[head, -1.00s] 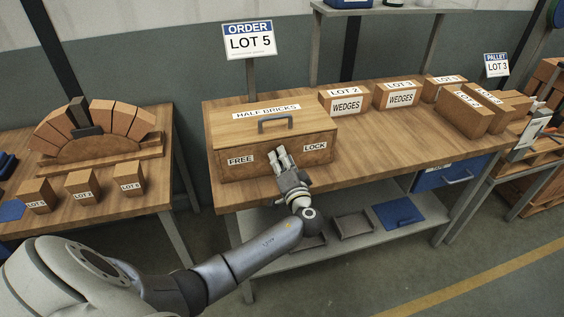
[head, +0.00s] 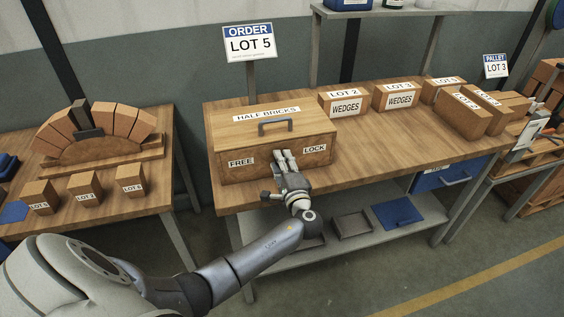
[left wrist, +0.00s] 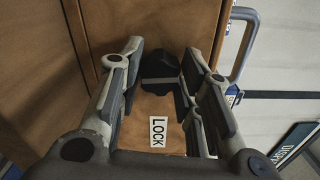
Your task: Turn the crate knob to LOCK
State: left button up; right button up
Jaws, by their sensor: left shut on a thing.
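The wooden half-bricks crate (head: 240,129) stands on the table, with a FREE label (head: 241,162) at the left of its front and a LOCK label (head: 315,148) at the right. My left gripper (head: 284,156) is at the crate front between the labels, hiding the knob in the head view. In the left wrist view, the black knob (left wrist: 161,66) sits between the fingers of my left gripper (left wrist: 160,78), which is shut on it. A pale line crosses the knob sideways in that picture; the LOCK label (left wrist: 158,132) is below it. My right gripper is not in view.
The crate has a grey lid handle (head: 276,125). Wedge boxes (head: 343,102) stand to its right along the table's back. The tabletop (head: 390,145) right of the crate is clear. A side table (head: 120,208) with a brick arch stands at left.

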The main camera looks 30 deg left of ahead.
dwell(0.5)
pick_arm(q)
jog(key=o, duration=1)
jog(key=v, duration=1.2)
jog(key=s+d+f+g+h, duration=0.1)
jog(key=s+f+g+h, duration=0.3)
jog(key=f, duration=0.7)
jog(key=s+f+m+h, duration=0.15)
jog(key=s+f, duration=0.35)
jog(key=f, duration=0.7)
jog(key=s+d+f+n+g+h, duration=0.1)
jog(key=s+f+g+h, duration=0.3)
jog(key=f, duration=0.7)
jog(key=s+d+f+n+g+h, duration=0.1)
jog(key=s+f, duration=0.4)
jog(key=s, duration=0.5)
jog(key=s+d+f+n+h, duration=0.1)
jog(key=s+f+n, duration=0.3)
jog(key=s, duration=0.7)
jog(key=s+d+f+n+g+h, duration=0.1)
jog(key=s+f+n+h, duration=0.1)
jog(key=s+f, duration=0.5)
jog(key=s+n, duration=0.1)
jog(key=s, duration=0.3)
jog(key=shift+g, duration=0.3)
